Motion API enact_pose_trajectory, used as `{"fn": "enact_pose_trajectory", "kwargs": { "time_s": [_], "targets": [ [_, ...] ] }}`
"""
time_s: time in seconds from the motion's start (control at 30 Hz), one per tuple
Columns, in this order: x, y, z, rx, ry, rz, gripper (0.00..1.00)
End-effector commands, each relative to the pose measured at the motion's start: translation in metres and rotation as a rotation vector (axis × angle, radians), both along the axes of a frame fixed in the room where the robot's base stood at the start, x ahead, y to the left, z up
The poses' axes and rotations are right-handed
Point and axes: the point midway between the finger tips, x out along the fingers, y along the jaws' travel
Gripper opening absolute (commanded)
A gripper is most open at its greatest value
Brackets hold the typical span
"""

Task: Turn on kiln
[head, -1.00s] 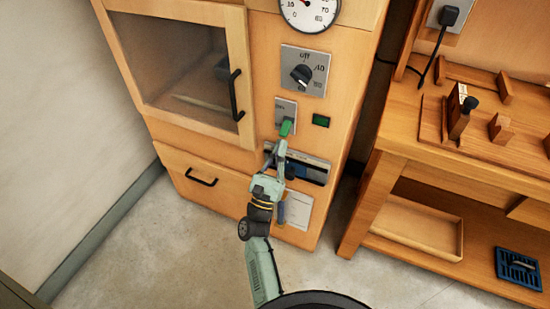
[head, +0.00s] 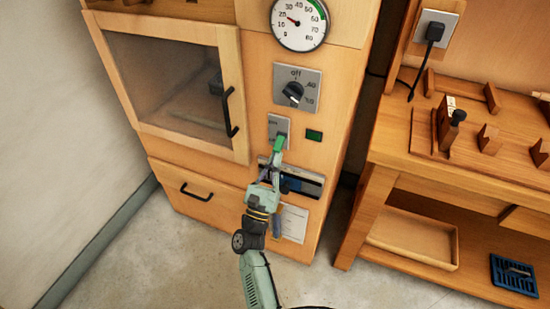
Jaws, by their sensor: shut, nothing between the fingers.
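The kiln is a tall wooden cabinet (head: 339,90) with a windowed door. On its right side are a round gauge (head: 300,24), a dial marked off at the top (head: 292,93), a pale switch plate (head: 274,123) and a small green indicator (head: 314,135). My gripper (head: 277,158) is shut and empty, with its tip at the lower part of the switch plate. A bright green piece (head: 280,144) shows at the tip; I cannot tell whether it is fingertip or switch. The gripper partly hides the switch and the dark panel (head: 309,185) below.
A wooden bench (head: 400,150) with blocks, a tray (head: 415,243) and a blue rack (head: 513,272) stands to the right, with a narrow gap between. The kiln's drawer handle (head: 197,192) is at lower left. The wall is left; some floor is clear in front.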

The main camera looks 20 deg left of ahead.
Motion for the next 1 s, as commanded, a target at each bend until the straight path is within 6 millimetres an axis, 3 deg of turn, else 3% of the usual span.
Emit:
{"fn": "enact_pose_trajectory", "kwargs": {
  "time_s": [0.73,0.9,1.0],
  "targets": [
    [-0.012,0.001,0.009,0.001,0.057,0.001,0.0],
    [-0.018,0.001,0.017,0.002,0.056,0.0,0.0],
    [-0.022,0.0,0.024,0.009,0.143,0.002,0.0]
  ]
}}
